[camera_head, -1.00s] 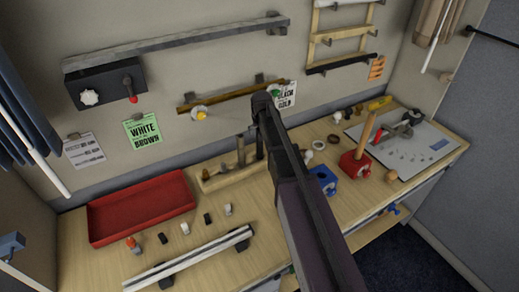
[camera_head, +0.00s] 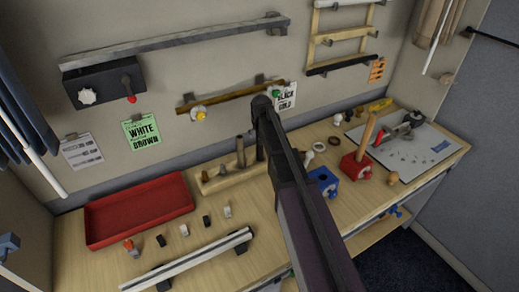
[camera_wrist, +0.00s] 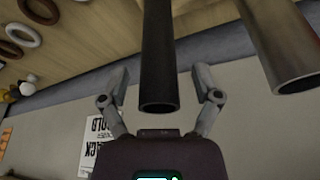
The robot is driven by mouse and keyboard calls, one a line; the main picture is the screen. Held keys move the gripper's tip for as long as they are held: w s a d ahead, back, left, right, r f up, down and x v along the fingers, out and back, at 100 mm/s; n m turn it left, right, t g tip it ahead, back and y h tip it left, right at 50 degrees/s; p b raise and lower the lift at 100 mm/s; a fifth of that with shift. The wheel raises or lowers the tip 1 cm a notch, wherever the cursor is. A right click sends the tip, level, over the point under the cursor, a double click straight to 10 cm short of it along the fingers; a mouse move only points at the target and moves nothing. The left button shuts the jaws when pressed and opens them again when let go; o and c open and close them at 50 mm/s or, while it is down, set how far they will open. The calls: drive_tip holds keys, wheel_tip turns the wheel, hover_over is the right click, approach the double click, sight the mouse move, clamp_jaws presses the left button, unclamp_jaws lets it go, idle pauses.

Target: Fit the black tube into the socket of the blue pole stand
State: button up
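The black tube (camera_wrist: 158,60) stands between the two spread fingers of my gripper (camera_wrist: 160,82) in the wrist view. A gap shows on each side, so my gripper is open around the tube, not clamping it. In the head view my gripper (camera_head: 262,102) is over the wooden rack, and the dark tube (camera_head: 260,145) shows just behind my arm. The blue pole stand (camera_head: 323,183) sits on the table right of my arm. Its dark socket hole faces up and looks empty. The tube's lower end in the rack is partly hidden.
A second, metallic tube (camera_wrist: 280,50) stands close beside the black one. The wooden rack (camera_head: 228,178) holds them. A red stand (camera_head: 354,167) with a wooden pole is right of the blue stand. A red tray (camera_head: 140,208) and a pale bar (camera_head: 190,262) lie left.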

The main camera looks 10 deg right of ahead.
clamp_jaws()
drive_tip(key=shift+r, duration=0.1)
wheel_tip(320, 180, up, 10)
drive_tip(key=p, duration=1)
idle(0.8)
